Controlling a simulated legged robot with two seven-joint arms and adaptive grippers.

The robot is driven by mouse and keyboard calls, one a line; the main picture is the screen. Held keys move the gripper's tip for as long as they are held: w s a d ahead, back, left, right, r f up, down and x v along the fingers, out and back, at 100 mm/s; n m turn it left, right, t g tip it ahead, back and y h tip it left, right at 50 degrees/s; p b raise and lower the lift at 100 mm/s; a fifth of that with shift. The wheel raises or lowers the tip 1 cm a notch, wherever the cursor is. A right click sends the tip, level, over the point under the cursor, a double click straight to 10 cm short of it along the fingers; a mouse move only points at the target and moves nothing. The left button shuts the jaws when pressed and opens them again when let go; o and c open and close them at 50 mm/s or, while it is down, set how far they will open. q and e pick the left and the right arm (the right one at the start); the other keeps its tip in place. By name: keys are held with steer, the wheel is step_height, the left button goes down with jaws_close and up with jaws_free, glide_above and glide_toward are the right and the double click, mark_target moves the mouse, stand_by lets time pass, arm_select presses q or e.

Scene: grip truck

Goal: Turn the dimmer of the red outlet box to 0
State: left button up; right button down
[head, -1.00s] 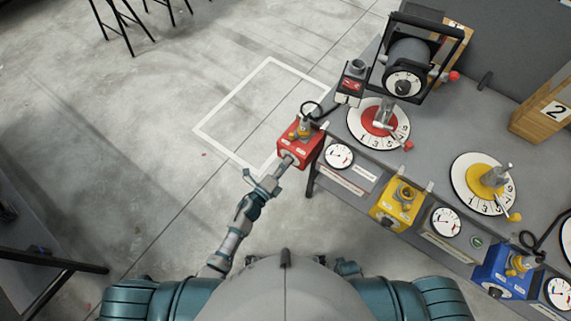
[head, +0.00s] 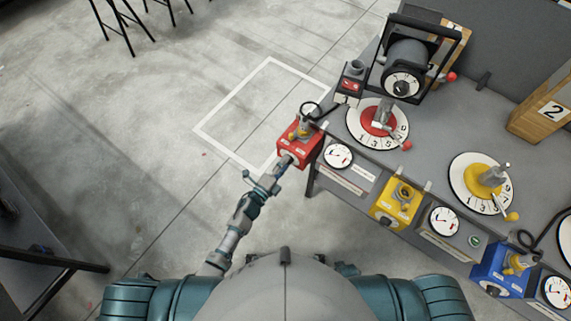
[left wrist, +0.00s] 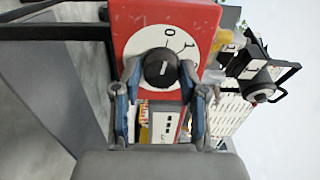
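The red outlet box (head: 300,143) is mounted at the left end of the table's near edge. In the left wrist view its red face (left wrist: 130,25) carries a white dial marked 0 and 1, with a round black dimmer knob (left wrist: 159,68) at its centre. A light mark shows on the knob; its exact setting is hard to read. My left gripper (left wrist: 160,76) is in front of this face, its fingers apart on either side of the knob. Whether they touch it is unclear. In the head view my left gripper (head: 285,162) reaches the box's near side. My right gripper is not seen.
A yellow outlet box (head: 396,207) and a blue one (head: 503,272) stand along the same table edge, with gauges between them. Numbered dials and a motor-like drum (head: 410,65) stand on the table (head: 440,130). Open floor lies left of the red box.

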arm_select(q)
steer(key=shift+o, duration=0.9)
steer(key=shift+f, duration=0.1)
steer(key=v, duration=1.2)
